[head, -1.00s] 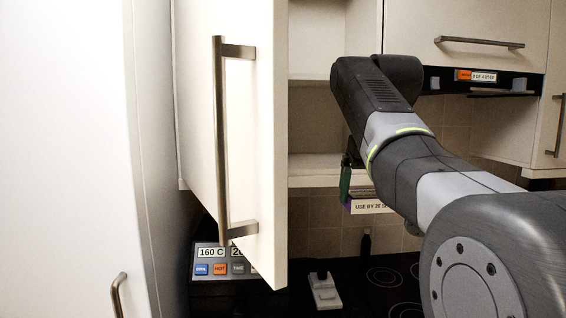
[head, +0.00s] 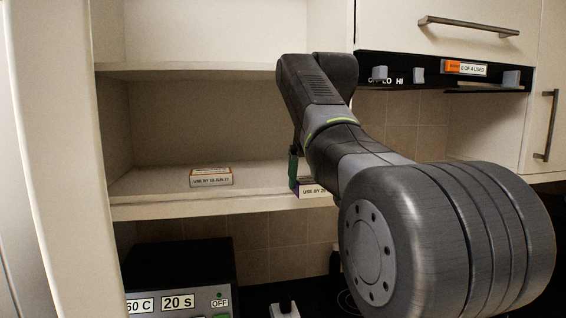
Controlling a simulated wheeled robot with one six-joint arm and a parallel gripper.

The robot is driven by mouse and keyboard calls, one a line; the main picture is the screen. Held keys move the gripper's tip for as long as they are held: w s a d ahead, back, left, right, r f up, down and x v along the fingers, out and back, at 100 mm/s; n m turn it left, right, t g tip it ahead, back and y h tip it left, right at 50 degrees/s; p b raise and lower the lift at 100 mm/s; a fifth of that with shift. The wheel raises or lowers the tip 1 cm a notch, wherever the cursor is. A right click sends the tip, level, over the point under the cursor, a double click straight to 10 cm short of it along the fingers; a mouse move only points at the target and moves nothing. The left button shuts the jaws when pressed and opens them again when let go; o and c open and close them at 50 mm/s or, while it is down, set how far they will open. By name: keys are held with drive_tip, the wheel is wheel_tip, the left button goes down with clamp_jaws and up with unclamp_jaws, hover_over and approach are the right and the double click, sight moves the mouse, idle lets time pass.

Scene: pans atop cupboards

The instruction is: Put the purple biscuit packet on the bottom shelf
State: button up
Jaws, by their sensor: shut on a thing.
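The purple biscuit packet (head: 315,189) shows a white "USE BY" label and a purple edge, partly hidden behind my arm. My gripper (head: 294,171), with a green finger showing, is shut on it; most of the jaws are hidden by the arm. The packet is at the right end of the cupboard's bottom shelf (head: 160,208), level with the shelf's front edge in the picture. I cannot tell whether it touches the shelf or hangs in front of it.
Another small packet (head: 211,178) with an orange top stands on the bottom shelf, left of the purple one, with bare shelf between. A higher shelf (head: 190,68) lies above. The open cupboard door (head: 60,160) is at left. A microwave-like appliance (head: 180,262) stands below.

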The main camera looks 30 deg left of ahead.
drive_tip(key=w+a+p, duration=0.1)
drive_tip(key=w+a, duration=0.2)
drive_tip(key=w+a+p, duration=0.1)
drive_tip(key=w+a, duration=0.2)
drive_tip(key=shift+w, duration=0.25)
drive_tip(key=w+a+p, duration=0.2)
drive_tip(key=w+a, duration=0.1)
drive_tip(key=shift+w, duration=0.15)
drive_tip(key=shift+d+f, duration=0.1)
drive_tip(key=shift+d, duration=0.1)
drive_tip(key=shift+f, duration=0.1)
drive_tip(key=o, duration=0.8)
drive_tip(key=v, duration=0.7)
drive_tip(key=shift+r, duration=0.3)
